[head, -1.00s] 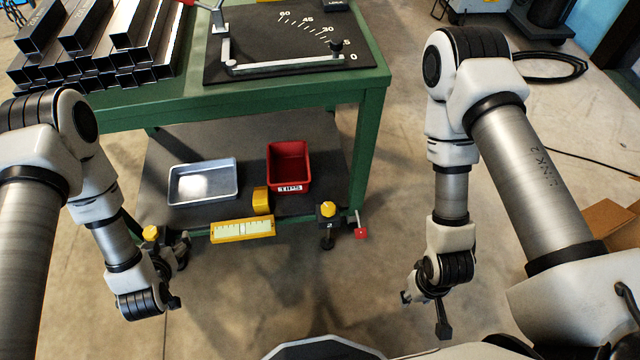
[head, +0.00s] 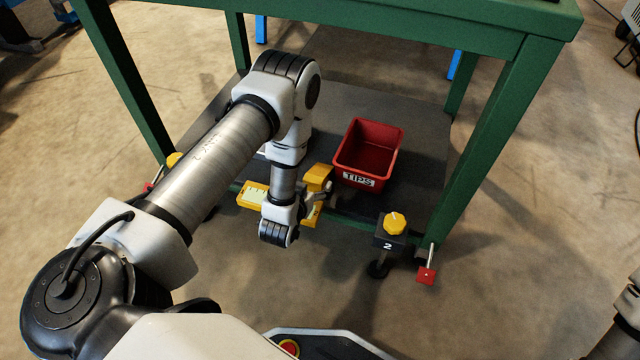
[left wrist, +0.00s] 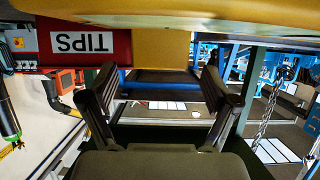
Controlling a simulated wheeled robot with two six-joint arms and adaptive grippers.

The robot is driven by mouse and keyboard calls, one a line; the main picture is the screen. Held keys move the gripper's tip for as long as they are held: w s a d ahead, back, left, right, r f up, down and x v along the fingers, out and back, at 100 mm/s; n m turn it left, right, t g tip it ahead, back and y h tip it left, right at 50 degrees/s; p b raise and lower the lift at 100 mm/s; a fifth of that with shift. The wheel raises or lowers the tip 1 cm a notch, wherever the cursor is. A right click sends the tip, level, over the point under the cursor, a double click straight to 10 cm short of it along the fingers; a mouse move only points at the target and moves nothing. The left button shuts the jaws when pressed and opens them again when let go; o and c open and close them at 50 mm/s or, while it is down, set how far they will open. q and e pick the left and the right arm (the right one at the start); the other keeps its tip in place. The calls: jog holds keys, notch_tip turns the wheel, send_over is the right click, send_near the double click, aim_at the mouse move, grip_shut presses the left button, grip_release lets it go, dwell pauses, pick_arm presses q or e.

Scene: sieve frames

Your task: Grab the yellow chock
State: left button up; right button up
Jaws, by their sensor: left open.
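The yellow chock (head: 318,176) is a small block on the dark lower shelf, just left of the red bin, partly hidden by my left gripper. In the left wrist view the chock (left wrist: 161,48) shows as a plain yellow block beyond the fingers, beside the red bin. My left gripper (head: 326,194) is open at the shelf's front edge, close to the chock on its near side. Its two fingers (left wrist: 158,88) stand apart in the wrist view with nothing gripped between them. Whether they touch the chock cannot be told. My right gripper is out of view.
The red bin (head: 368,150) labelled TIPS stands right of the chock. A yellow strip with a pale scale (head: 252,194) lies along the shelf's front edge, partly behind my left arm. A yellow knob (head: 395,223) sits at the front right. Green table legs (head: 497,140) frame the shelf.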

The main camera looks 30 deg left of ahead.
aim_at(314, 178)
pick_arm(q)
jog(key=b+x, duration=0.1)
jog(key=x, duration=0.2)
jog(key=shift+w+f, duration=0.15)
jog(key=shift+f, duration=0.1)
jog(key=shift+r, duration=0.1)
jog(key=c, duration=1.5)
